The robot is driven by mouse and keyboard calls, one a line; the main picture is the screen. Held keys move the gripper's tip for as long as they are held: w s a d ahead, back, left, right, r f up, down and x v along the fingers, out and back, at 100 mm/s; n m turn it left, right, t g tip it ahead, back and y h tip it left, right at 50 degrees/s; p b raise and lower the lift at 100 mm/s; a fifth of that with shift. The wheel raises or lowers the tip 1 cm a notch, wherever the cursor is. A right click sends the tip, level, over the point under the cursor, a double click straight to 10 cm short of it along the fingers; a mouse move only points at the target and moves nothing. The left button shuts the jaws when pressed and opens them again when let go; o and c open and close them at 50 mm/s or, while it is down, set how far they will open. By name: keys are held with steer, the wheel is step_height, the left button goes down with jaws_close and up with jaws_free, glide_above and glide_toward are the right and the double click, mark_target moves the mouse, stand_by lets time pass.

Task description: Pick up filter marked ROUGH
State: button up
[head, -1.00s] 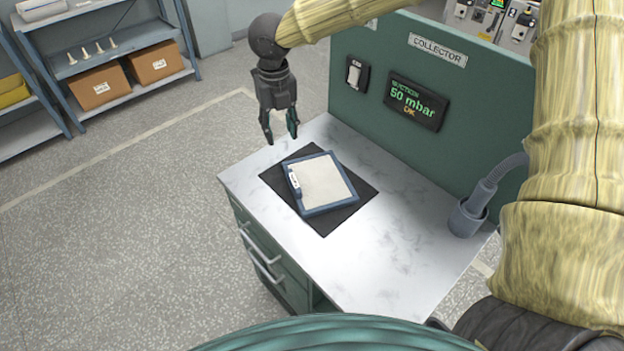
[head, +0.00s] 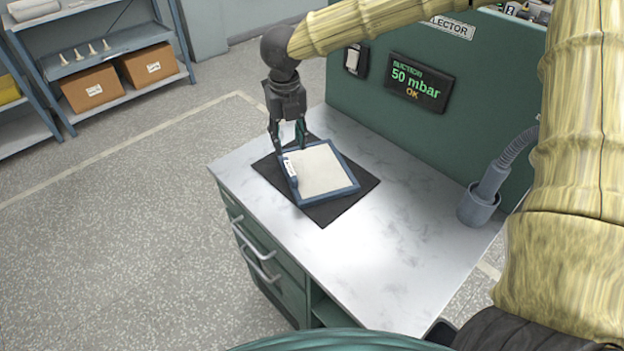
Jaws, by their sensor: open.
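A flat filter (head: 322,172) with a blue frame and a pale panel lies on a black mat (head: 330,214) on the bench. A white label (head: 289,168) sits on the left side of its frame; its writing is too small to read. My gripper (head: 290,150) points down with its fingers apart and empty. Its fingertips are over the filter's far left edge, close to the label. I cannot tell whether they touch the frame.
The bench has a pale marbled top (head: 400,240). A green panel with a "50 mbar OK" display (head: 420,82) stands behind it. A grey hose in a cup (head: 479,205) stands at the right. Shelves with boxes (head: 90,87) are at the far left.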

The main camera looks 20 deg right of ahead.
mark_target(290, 169)
steer(key=shift+s+a+f, duration=0.1)
steer(key=shift+f, duration=0.25)
steer(key=shift+w+f+p, duration=0.15)
steer(key=shift+f+p, duration=0.5)
steer(key=shift+f, duration=1.9)
steer(key=shift+w+f+p, duration=0.1)
steer(key=shift+f+p, duration=0.5)
steer(key=shift+f, duration=1.95)
jaws_close()
